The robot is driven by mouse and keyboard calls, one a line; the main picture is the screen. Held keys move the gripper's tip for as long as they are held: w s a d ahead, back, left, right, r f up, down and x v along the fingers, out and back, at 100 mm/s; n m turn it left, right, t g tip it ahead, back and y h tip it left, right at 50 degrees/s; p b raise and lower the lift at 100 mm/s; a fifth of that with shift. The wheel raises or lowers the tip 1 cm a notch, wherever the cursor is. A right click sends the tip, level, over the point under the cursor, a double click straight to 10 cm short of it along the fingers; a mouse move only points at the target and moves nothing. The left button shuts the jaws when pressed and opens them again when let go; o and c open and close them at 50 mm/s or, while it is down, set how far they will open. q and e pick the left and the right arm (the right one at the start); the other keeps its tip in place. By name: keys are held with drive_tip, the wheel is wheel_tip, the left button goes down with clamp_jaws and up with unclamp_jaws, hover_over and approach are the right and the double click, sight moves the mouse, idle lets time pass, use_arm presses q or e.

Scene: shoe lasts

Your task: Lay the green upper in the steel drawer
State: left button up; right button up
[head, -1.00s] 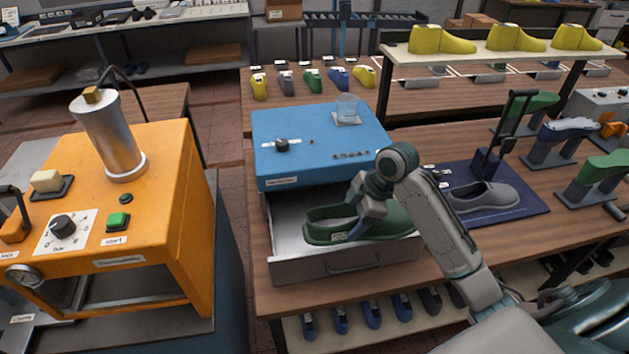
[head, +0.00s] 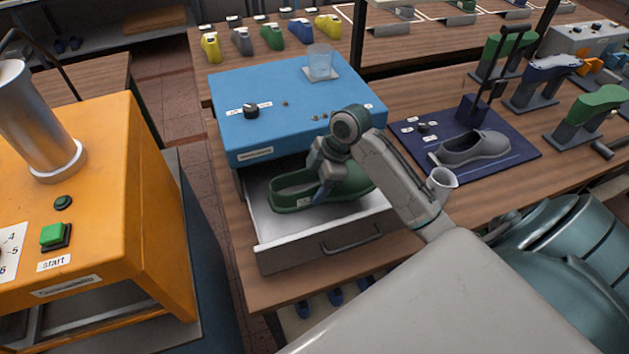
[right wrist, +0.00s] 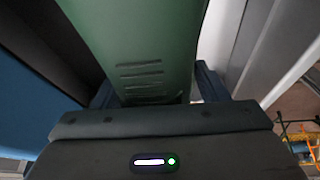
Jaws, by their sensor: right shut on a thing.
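The green upper (head: 290,189) is in the open steel drawer (head: 275,236), under the front of the blue cabinet (head: 290,105). My right gripper (head: 322,190) comes down over it and is shut on its side. In the right wrist view the green upper (right wrist: 145,60) fills the middle, between the two dark fingers of the right gripper (right wrist: 150,92). I cannot tell whether the upper's sole touches the drawer floor. Part of the upper is hidden behind my gripper and arm. My left gripper is not in view.
A glass (head: 320,62) stands on the blue cabinet. To the right, a grey shoe (head: 470,148) rests on a dark blue mat (head: 515,155), with green lasts on stands beyond. An orange machine (head: 110,190) stands at the left. Bare wood shows beside the mat.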

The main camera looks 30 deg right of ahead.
drive_tip(key=shift+f+b, duration=0.65)
drive_tip(key=shift+f, duration=0.85)
drive_tip(key=shift+f+b, duration=0.35)
drive_tip(key=shift+f, duration=0.55)
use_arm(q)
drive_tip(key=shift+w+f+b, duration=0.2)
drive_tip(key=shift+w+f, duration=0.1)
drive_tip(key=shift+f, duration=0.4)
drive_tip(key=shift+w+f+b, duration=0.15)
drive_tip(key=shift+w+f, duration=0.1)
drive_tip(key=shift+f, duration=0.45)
use_arm(e)
drive_tip(key=shift+f, duration=0.8)
drive_tip(key=shift+f, duration=0.15)
drive_tip(key=o, duration=1.1)
